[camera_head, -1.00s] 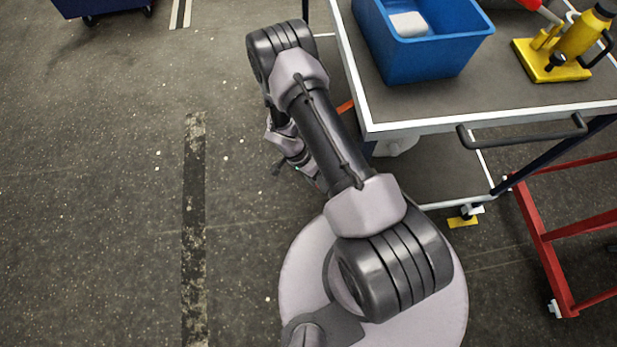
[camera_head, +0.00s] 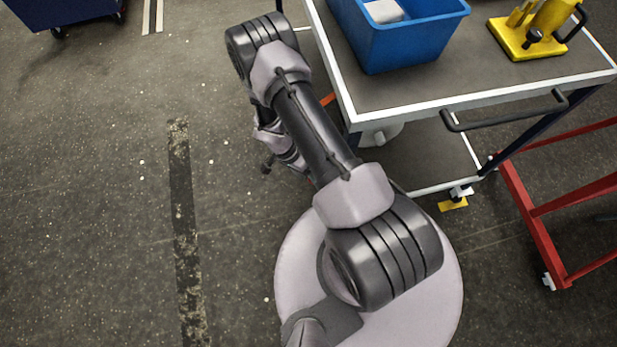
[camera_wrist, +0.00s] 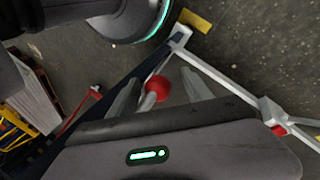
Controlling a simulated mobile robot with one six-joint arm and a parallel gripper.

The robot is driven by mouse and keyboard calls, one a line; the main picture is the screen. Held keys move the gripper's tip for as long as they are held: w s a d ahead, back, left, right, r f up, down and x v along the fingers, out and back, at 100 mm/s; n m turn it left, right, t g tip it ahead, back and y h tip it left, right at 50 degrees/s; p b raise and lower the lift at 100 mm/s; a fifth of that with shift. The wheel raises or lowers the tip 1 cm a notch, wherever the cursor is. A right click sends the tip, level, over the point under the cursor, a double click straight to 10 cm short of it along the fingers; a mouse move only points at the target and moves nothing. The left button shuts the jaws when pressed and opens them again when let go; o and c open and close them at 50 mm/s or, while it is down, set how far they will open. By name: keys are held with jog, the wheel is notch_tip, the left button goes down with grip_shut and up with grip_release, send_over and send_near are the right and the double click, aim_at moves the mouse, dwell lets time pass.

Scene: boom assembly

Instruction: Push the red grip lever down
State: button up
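A round red knob (camera_wrist: 158,89) shows in the wrist view, with a short pale rod below it. It may be the end of the red grip lever, but I cannot tell for sure. My gripper (camera_wrist: 161,76) has its two grey fingers apart, one on each side of the knob in the picture. I cannot tell whether the knob is between them or farther off, and I see no contact. A small orange-red piece (camera_head: 328,99) shows between my arm and the cart.
The white-edged cart (camera_head: 432,112) stands right of my arm, with a blue bin (camera_head: 410,45), a yellow device (camera_head: 515,45) and a black handle (camera_head: 505,117). A red frame (camera_head: 540,225) stands at the right. The floor at left is open, with a dark blue object (camera_head: 65,10) at the top.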

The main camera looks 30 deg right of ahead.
jog(key=shift+r, duration=0.1)
jog(key=p+v, duration=0.6)
jog(key=v, duration=1.1)
jog(key=w+d+r+p, duration=0.2)
jog(key=r+p, duration=0.3)
jog(key=r, duration=0.4)
jog(key=w+d+r+p, duration=0.2)
jog(key=d+r+p, duration=0.2)
jog(key=r, duration=0.5)
jog(key=shift+d+r+p, duration=0.3)
jog(key=shift+d+p, duration=0.1)
jog(key=shift+d, duration=0.3)
